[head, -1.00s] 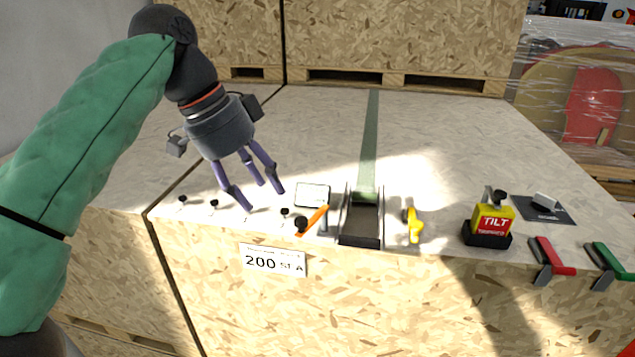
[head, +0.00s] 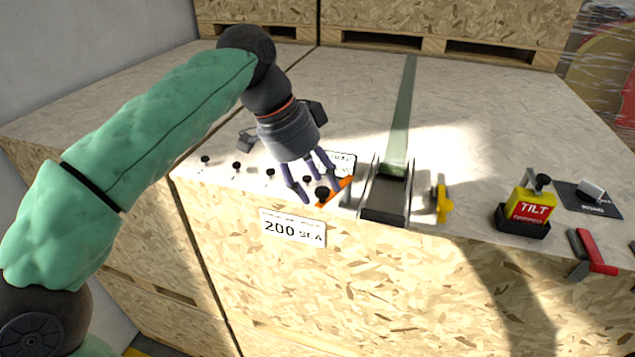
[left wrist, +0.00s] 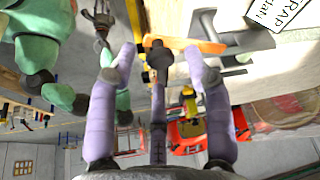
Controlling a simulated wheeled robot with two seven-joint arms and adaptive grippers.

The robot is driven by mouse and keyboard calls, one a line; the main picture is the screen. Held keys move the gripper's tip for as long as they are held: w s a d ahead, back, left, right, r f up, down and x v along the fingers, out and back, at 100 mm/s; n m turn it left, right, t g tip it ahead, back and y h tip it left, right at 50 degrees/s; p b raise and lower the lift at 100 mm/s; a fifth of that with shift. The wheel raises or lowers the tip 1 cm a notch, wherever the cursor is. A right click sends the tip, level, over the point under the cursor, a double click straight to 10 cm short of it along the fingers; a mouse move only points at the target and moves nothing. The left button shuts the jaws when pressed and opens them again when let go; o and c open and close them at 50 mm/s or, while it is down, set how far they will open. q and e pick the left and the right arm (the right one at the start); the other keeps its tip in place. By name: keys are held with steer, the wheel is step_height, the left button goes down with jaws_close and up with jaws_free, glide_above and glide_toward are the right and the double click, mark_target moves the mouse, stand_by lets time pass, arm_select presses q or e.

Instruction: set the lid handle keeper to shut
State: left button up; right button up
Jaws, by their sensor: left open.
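An orange lever (head: 344,190) with a black knob (head: 322,193) sits at the front edge of the crate lid, left of the strap channel. I take it for the lid handle keeper, but no readable label confirms this. My left gripper (head: 313,197) is open, with its purple fingers around or just above the knob; contact cannot be told. In the left wrist view the orange lever (left wrist: 205,46) and knob (left wrist: 162,58) show between and beyond the open fingers. A grey gripper (left wrist: 102,18) at top left there seems to be my right one, too small to judge.
A green strap (head: 402,110) runs into a dark channel (head: 385,207) just right of the lever. Further right are a yellow latch (head: 442,203), a yellow tilt indicator (head: 530,207) and a red-handled clamp (head: 594,252). Small black knobs stand on the left. A "200" label (head: 293,228) is on the front.

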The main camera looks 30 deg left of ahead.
arm_select(q)
steer(key=shift+d+f, duration=0.1)
steer(key=shift+f, duration=0.2)
steer(key=shift+w+f, duration=0.2)
steer(key=shift+w, duration=0.1)
steer(key=shift+s, duration=0.15)
jaws_close()
